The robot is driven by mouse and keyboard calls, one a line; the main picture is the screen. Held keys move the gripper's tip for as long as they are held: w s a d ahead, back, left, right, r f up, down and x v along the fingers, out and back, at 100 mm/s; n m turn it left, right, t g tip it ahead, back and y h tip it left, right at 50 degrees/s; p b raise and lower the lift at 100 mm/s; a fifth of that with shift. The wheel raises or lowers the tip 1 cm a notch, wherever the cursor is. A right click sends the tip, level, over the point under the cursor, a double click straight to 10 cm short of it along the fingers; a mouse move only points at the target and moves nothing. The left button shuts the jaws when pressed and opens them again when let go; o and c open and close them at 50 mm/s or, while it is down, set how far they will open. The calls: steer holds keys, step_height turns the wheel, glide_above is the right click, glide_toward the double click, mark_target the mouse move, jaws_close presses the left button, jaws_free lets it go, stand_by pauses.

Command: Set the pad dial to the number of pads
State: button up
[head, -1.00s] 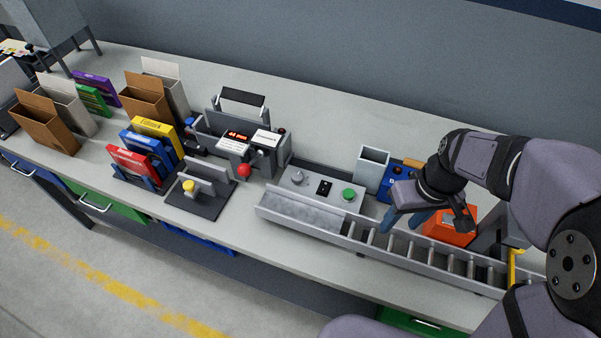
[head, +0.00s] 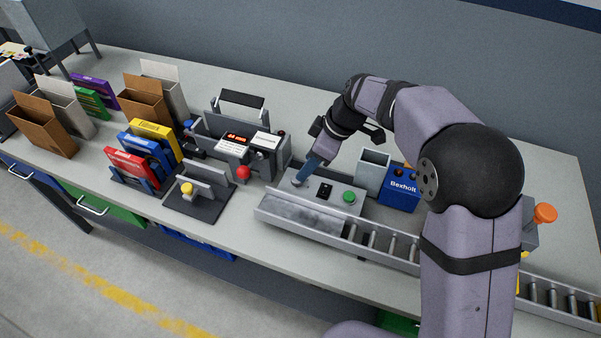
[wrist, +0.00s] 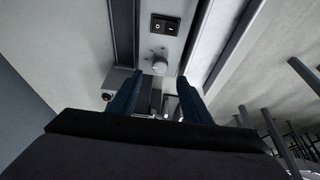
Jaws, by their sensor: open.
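A grey round knob (wrist: 160,66) stands on a grey control panel (head: 311,194), below a black rocker switch (wrist: 165,25) in the wrist view. My gripper (head: 302,181) is open over the panel's left end in the head view. In the wrist view its two blue fingers (wrist: 157,88) are apart, with the knob just ahead of the gap between them. In the head view the fingers mostly hide the knob. I cannot read any marks around it. I cannot tell which items are the pads.
A green button (head: 349,196) is on the panel's right side. A machine with a red display (head: 236,136) and red ball (head: 243,173) stands to the left. A roller conveyor (head: 385,245) runs in front. A blue holder (head: 399,190) and grey bin (head: 371,172) stand to the right.

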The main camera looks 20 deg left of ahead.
steer(key=shift+p+x, duration=1)
steer(key=shift+x, duration=2.2)
steer(key=shift+d, duration=0.1)
steer(key=c, duration=1)
